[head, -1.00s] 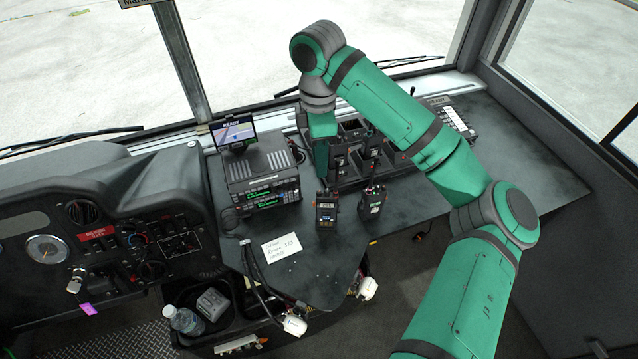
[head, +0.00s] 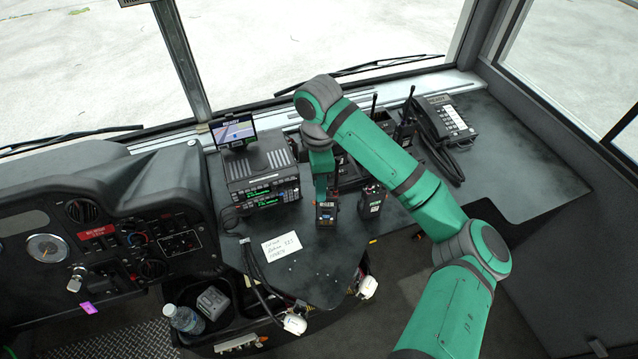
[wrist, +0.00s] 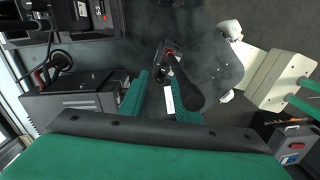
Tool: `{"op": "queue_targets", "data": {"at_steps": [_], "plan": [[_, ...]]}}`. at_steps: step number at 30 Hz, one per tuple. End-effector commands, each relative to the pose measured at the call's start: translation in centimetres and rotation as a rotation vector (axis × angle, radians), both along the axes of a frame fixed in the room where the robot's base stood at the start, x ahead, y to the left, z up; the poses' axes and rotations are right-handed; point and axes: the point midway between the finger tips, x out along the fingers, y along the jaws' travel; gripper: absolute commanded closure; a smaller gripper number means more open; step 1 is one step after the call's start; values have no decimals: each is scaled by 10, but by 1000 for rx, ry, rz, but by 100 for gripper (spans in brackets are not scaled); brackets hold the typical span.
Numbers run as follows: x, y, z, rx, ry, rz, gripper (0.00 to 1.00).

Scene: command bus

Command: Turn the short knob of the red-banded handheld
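In the head view my gripper (head: 322,188) is low over the desk, right above a dark handheld (head: 326,213) at the front of the charging rack. The wrist view shows a dark handheld (wrist: 171,52) with a red mark on its top and a thick black antenna pointing toward the camera. My gripper's two green fingers (wrist: 160,100) are apart there, just below the handheld's top in the picture. The antenna is in front of the right finger. No contact with a knob can be made out; the short knob is too small to tell.
A second handheld (head: 372,201) stands close on the right. The charging rack (head: 350,177) is behind, partly hidden by my arm. A radio unit with screen (head: 262,180) is at left, a white note (head: 282,247) in front. A desk phone (head: 443,122) is at far right.

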Motion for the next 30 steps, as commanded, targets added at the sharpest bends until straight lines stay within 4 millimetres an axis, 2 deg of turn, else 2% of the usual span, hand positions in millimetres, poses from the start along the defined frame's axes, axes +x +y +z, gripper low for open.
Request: {"op": "queue_targets", "data": {"at_steps": [1, 4, 5, 11, 14, 30], "plan": [[0, 0, 0, 0, 0, 0, 73], [0, 0, 0, 0, 0, 0, 97], [0, 0, 0, 0, 0, 0, 100], [0, 1, 0, 1, 0, -12, 100], [0, 1, 0, 1, -1, -75, 100], [0, -1, 1, 0, -1, -77, 100]]}}
